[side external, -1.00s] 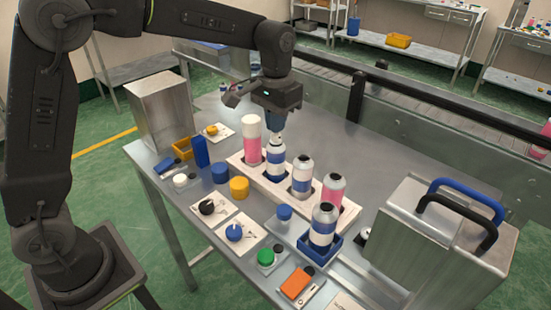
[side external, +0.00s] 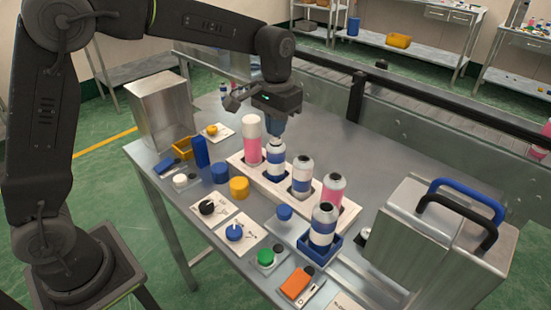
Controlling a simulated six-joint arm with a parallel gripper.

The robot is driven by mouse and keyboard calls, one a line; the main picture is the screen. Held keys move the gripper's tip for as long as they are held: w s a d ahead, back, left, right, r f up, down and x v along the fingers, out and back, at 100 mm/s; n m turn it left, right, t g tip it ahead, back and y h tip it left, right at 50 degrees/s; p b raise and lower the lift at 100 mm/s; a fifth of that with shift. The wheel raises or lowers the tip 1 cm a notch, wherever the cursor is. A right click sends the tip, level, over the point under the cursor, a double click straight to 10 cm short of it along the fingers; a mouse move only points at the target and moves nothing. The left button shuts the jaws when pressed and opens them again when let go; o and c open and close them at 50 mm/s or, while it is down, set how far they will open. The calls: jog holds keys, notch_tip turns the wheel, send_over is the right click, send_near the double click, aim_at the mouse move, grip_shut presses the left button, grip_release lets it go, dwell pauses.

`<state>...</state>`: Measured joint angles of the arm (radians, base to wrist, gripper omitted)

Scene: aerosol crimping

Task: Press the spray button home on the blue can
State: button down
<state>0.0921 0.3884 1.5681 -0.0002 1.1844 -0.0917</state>
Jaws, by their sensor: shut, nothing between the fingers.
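A silver can with blue and white bands (side external: 275,165) stands upright in the pale rack (side external: 251,174). My gripper (side external: 276,138) points straight down over its top, fingers closed with nothing seen between them. The fingertips are at or just above the can's top; I cannot tell if they touch. A spray button on this can is not distinguishable. A similar blue-banded can (side external: 302,178) stands beside it in the rack, and another (side external: 323,226) stands in a blue holder (side external: 333,247) in front.
A pink can with a white cap (side external: 253,140) and a pink can (side external: 333,190) share the rack. Blue (side external: 220,173) and yellow (side external: 239,188) cylinders stand left of it. A metal case with handles (side external: 440,235) stands right. The table behind the rack is clear.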

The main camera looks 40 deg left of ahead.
notch_tip(320, 180, up, 11)
jog(key=shift+f, duration=0.2)
dwell(1.2)
jog(key=s+a+r+t, duration=0.2)
jog(key=s+a+t, duration=0.1)
jog(key=s, duration=1)
jog(key=s+a+f+t, duration=0.1)
jog(key=s+f+t, duration=0.1)
jog(key=s+f, duration=0.5)
jog(key=s, duration=0.4)
jog(key=shift+s+f+t, duration=0.15)
jog(key=shift+s+t, duration=0.1)
jog(key=shift+t, duration=0.05)
